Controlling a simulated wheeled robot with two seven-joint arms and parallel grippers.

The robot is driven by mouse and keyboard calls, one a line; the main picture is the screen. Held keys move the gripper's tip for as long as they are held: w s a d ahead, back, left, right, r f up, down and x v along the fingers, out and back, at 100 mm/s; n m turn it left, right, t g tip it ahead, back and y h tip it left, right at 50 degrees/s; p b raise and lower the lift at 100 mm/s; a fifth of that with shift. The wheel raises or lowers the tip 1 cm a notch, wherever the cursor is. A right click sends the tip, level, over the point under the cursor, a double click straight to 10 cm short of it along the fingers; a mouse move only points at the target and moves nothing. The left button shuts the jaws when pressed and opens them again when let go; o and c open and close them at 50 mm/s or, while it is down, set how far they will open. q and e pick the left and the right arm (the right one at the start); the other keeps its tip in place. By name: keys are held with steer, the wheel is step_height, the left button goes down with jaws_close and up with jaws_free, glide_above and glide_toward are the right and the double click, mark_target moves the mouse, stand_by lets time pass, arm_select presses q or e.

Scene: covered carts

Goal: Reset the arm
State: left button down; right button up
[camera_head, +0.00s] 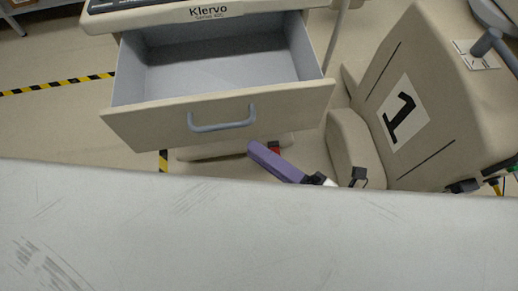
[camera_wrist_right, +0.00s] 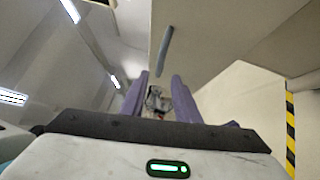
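My right gripper (camera_head: 255,148) shows as a purple finger below the front of an open drawer in the head view. Its wrist and part of the arm are hidden behind a white surface. In the right wrist view, the two purple fingers of this gripper (camera_wrist_right: 160,75) stand apart with nothing held between them. The drawer handle (camera_wrist_right: 165,50) appears beyond the fingertips there, apart from them. My left gripper is in neither view.
The beige cart's drawer (camera_head: 215,75) is pulled open and empty, with a grey-blue handle (camera_head: 222,122). A scuffed white surface (camera_head: 250,240) fills the bottom. Yellow-black tape (camera_head: 60,86) marks the floor at left.

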stand_by(0.3)
steer(key=w+d+f+m+t+h, duration=0.3)
steer(key=w+d+f+m+h, duration=0.35)
steer(key=m, duration=0.85)
steer(key=s+d+f+m+g+h, duration=0.4)
steer(key=s+d+f+m+h, duration=0.4)
steer(key=s+d+f+m, duration=0.2)
step_height(320, 180, down, 4)
steer(key=d+m, duration=0.2)
steer(key=m, duration=0.2)
steer(key=shift+g, duration=0.3)
